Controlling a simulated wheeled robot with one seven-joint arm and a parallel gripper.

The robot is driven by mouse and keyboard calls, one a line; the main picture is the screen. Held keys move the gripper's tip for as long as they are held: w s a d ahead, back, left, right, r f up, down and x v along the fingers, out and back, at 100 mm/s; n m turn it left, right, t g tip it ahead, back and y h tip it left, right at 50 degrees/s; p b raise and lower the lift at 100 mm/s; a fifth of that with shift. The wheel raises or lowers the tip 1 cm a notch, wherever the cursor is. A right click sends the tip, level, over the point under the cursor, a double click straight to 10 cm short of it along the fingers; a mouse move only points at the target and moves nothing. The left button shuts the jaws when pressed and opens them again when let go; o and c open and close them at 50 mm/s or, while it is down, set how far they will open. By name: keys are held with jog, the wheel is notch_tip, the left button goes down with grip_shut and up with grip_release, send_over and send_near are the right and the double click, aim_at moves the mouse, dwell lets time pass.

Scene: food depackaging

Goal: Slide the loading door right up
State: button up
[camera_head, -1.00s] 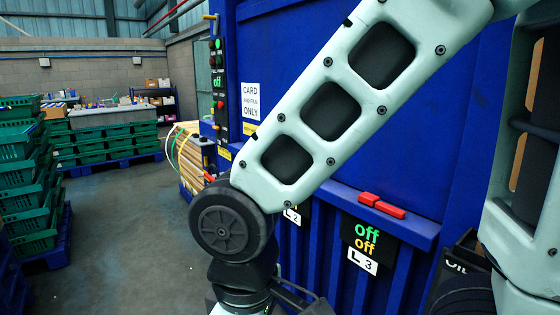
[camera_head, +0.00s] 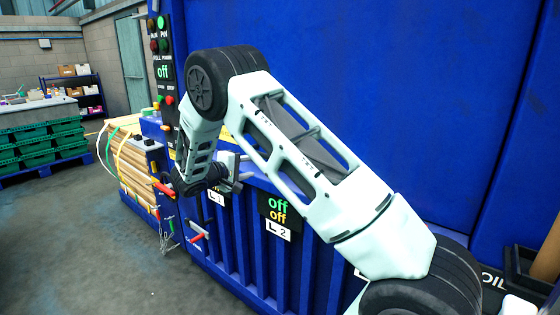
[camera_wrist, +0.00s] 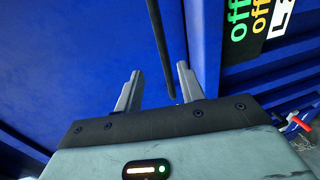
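The large blue panel (camera_head: 400,90) of the baler machine fills the right of the head view, above a ribbed lower blue front (camera_head: 310,260). I cannot tell which part is the right loading door. My gripper (camera_head: 236,172) is at the machine's front, left of the "L2" label, partly hidden by my wrist. In the wrist view my gripper (camera_wrist: 158,88) is open, its two fingers apart. A thin dark bar (camera_wrist: 162,45) reaches down between the fingers against a blue surface. I cannot tell whether it touches them.
A control panel (camera_head: 163,65) with lamps and buttons stands left of the blue panel. Red-handled levers (camera_head: 198,237) stick out at the lower left. Strapped wooden rods (camera_head: 135,175) stand beside the machine. Green crates (camera_head: 40,145) are farther back. The floor (camera_head: 70,240) at left is clear.

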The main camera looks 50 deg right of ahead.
jog(key=p+x, duration=0.5)
jog(key=x, duration=1.1)
jog(key=shift+d+f, duration=0.15)
jog(key=shift+d, duration=0.05)
grip_shut()
